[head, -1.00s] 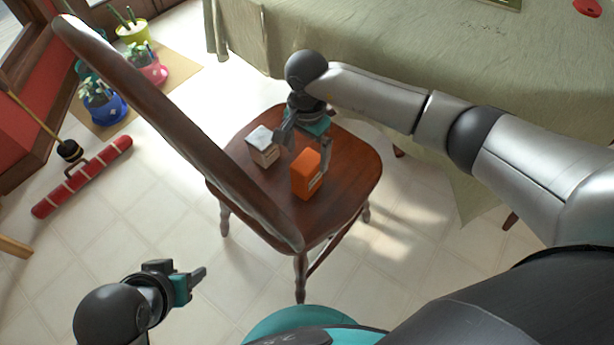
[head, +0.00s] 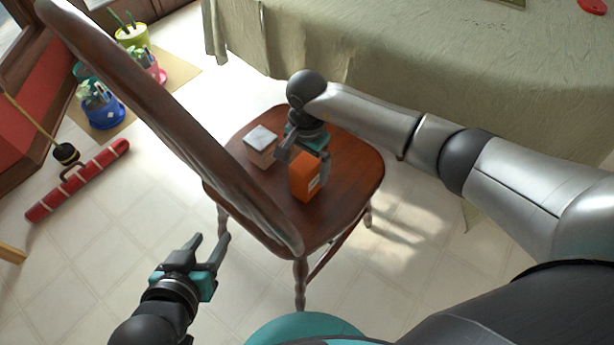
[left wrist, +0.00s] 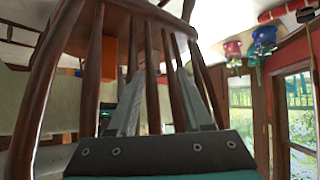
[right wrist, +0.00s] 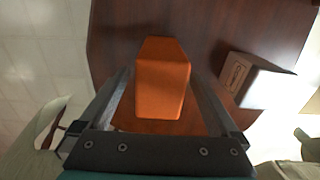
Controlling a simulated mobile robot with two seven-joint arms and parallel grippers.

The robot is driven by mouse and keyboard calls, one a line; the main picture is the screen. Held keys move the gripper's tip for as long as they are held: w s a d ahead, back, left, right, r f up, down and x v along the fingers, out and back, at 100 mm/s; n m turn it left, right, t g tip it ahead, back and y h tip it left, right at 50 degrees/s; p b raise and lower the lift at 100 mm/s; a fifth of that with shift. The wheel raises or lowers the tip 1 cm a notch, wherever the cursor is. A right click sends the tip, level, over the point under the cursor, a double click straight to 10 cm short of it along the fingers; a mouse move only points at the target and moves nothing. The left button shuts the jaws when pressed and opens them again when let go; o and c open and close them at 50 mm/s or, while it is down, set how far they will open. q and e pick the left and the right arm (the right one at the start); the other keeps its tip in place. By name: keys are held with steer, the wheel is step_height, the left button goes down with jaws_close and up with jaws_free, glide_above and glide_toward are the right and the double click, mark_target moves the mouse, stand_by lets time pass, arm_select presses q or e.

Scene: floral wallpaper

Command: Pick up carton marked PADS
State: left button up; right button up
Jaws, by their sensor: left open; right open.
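Two small cartons stand on the wooden chair seat (head: 345,190); I cannot read PADS on either. My right gripper (head: 304,160) is open above the orange carton. In the right wrist view the orange carton (right wrist: 162,88) lies between the spread fingers, with no clear contact. My left gripper (head: 209,241) is open and empty, beside the chair back.
The tall chair back (head: 150,110) stands between my left gripper and the seat. A cloth-covered table (head: 400,60) is behind the chair. Potted plants (head: 103,112), a red case (head: 78,180) and a broom (head: 66,153) are at the left.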

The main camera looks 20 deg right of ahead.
steer(key=shift+f, duration=0.6)
arm_select(q)
steer(key=shift+w+d+r+t+h+b, duration=0.15)
steer(key=shift+w+d+t+h+b, duration=0.1)
steer(key=shift+d+t, duration=0.25)
steer(key=shift+w+d+r+t+h+b, duration=0.15)
steer(key=shift+d+t+h, duration=0.1)
steer(key=shift+d+t, duration=0.2)
arm_select(e)
steer(key=shift+f, duration=0.35)
steer(key=c, duration=1.5)
jaws_close()
arm_select(q)
steer(key=shift+s, duration=0.1)
arm_select(e)
steer(key=shift+r, duration=0.15)
